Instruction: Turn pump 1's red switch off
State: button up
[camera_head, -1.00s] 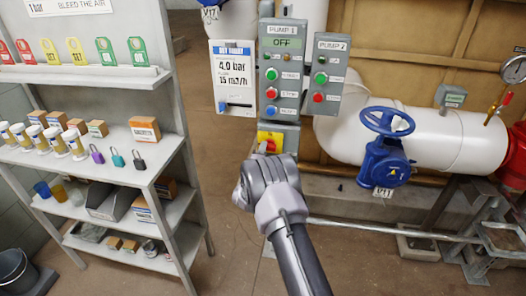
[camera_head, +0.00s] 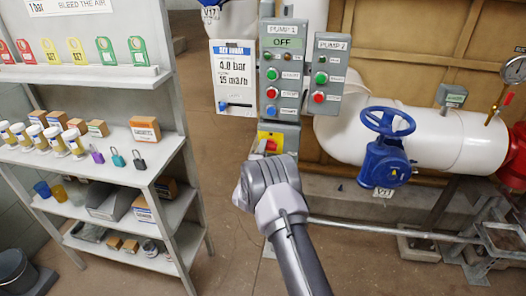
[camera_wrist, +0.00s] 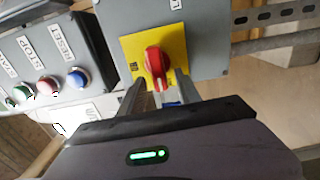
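The red rotary switch (camera_wrist: 154,62) sits on a yellow plate (camera_wrist: 131,47) on a grey box. In the head view the same red switch (camera_head: 271,146) is below the pump 1 panel (camera_head: 283,70), partly covered by my gripper. The panel's display reads OFF. In the wrist view my gripper (camera_wrist: 160,92) is open, its two fingers pointing at the switch. The lower end of the red handle lies between the fingertips, with gaps beside it; contact cannot be made out. In the head view my wrist hides the fingers.
The pump 2 panel (camera_head: 328,75) stands right of pump 1's, and a pressure set panel (camera_head: 233,80) left of it. A blue handwheel valve (camera_head: 386,145) on a white pipe (camera_head: 440,135) is to the right. A loaded shelf (camera_head: 150,170) stands left.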

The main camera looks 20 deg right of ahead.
jog(key=p+v, duration=0.4)
jog(key=v, duration=1.3)
jog(key=shift+s+a, duration=0.2)
notch_tip(320, 180, up, 12)
jog(key=w+a+m+g+y, duration=0.2)
jog(key=m+y, duration=0.2)
jog(key=m, duration=0.3)
jog(key=s+a+r+m+g+y, duration=0.1)
jog(key=s+a+r+m+y, duration=0.2)
jog(key=s+a+r+y, duration=0.4)
jog(key=s+a+r+m+g, duration=0.1)
jog(key=s+m+g, duration=0.1)
jog(key=s, duration=0.8)
jog(key=s+a+r+m+g, duration=0.1)
jog(key=s+a+m+g, duration=0.1)
jog(key=s, duration=0.8)
jog(key=s+a+r+m+g+y, duration=0.1)
jog(key=s+g, duration=0.1)
jog(key=s, duration=0.9)
jog(key=shift+a+m, duration=0.25)
jog(key=shift+m, duration=0.15)
